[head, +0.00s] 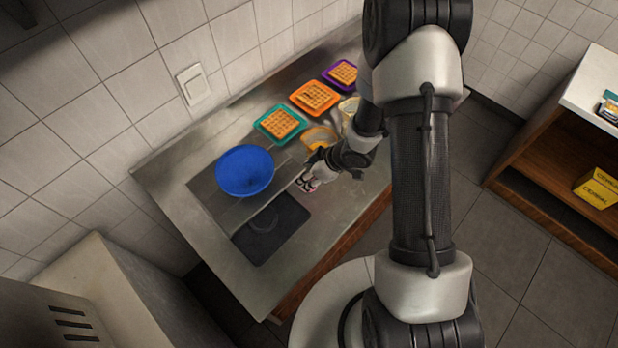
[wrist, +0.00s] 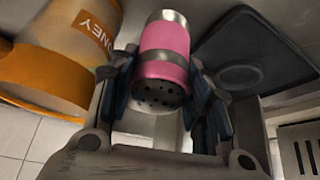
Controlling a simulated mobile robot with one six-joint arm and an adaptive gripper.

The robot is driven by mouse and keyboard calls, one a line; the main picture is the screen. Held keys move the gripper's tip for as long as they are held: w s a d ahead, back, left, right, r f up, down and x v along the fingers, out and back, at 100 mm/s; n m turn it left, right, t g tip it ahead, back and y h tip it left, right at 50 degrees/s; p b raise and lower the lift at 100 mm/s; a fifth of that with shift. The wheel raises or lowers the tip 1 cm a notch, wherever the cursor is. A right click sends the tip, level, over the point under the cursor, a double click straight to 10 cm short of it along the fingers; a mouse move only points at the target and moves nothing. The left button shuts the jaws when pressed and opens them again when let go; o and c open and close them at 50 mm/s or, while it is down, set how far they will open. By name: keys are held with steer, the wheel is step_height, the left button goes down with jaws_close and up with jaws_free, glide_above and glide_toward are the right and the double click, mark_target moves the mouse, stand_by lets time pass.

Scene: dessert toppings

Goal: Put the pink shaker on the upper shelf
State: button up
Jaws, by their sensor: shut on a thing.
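The pink shaker (wrist: 164,52) is between the fingers of my gripper (wrist: 160,88) in the wrist view. The fingers are shut on its sides, and its grey perforated cap faces the camera. In the head view my gripper (head: 312,178) is low over the metal counter, right of the blue bowl; the shaker is too small there to make out. I cannot tell whether the shaker touches the counter. No shelf is clearly identifiable as the upper one; a cabinet at right has a white top (head: 590,92) above an open wooden compartment (head: 540,175).
A honey jar (wrist: 50,65) stands close left of the shaker. On the counter (head: 190,155) are a blue bowl (head: 245,170), a black mat (head: 265,235) and waffles on teal (head: 279,124), orange (head: 314,97) and purple (head: 342,73) plates. A yellow cereal box (head: 598,188) sits in the cabinet.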

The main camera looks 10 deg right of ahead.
steer(key=shift+f, duration=0.6)
steer(key=shift+f, duration=0.2)
steer(key=o, duration=0.8)
steer(key=shift+o, duration=0.2)
